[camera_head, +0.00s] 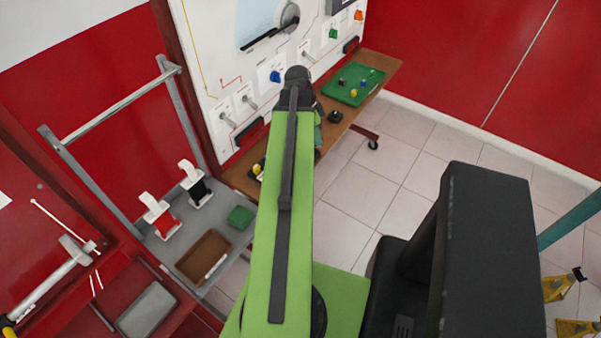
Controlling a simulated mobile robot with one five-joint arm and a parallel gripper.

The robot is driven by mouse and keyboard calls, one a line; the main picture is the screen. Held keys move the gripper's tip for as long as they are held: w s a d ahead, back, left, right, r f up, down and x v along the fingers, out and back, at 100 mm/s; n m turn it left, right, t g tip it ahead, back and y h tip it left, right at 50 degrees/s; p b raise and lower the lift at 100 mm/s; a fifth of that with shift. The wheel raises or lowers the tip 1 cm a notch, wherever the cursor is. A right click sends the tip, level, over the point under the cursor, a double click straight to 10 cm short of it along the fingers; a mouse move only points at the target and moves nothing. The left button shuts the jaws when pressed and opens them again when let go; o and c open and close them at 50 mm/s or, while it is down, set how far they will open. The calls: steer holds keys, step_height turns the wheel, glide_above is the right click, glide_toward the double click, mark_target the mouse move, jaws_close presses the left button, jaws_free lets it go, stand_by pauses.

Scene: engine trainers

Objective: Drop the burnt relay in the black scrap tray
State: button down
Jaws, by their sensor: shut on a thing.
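My green arm (285,200) reaches up the middle of the view to a dark joint (297,78) in front of the trainer board. A small teal part shows just right of the arm, but I cannot make out my gripper. My gripper is hidden behind the arm. I cannot identify the burnt relay anywhere in view. A dark, tray-like thing (262,162) with a yellow item at it lies on the wooden bench left of the arm. The arm partly covers it, and I cannot tell for sure that it is the black scrap tray.
A green tray (374,77) with small coloured parts lies on the bench's right part. A small black object (335,116) lies nearer. The white trainer board (215,60) rises behind. A grey shelf at left holds a brown tray (190,267) and a green block (240,217).

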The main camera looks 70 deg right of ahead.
steer(key=shift+m, duration=0.7)
steer(key=w+f+b, duration=0.2)
steer(key=f, duration=0.1)
steer(key=w+f+b, duration=0.2)
steer(key=f+b, duration=0.1)
steer(key=f, duration=0.1)
steer(key=w+f+b, duration=0.1)
steer(key=f+b, duration=0.2)
steer(key=shift+w+a+f, duration=0.25)
steer(key=shift+w+f, duration=0.05)
steer(key=shift+w, duration=0.1)
steer(key=shift+r, duration=0.1)
steer(key=c, duration=1.1)
jaws_free()
steer(key=shift+r, duration=0.15)
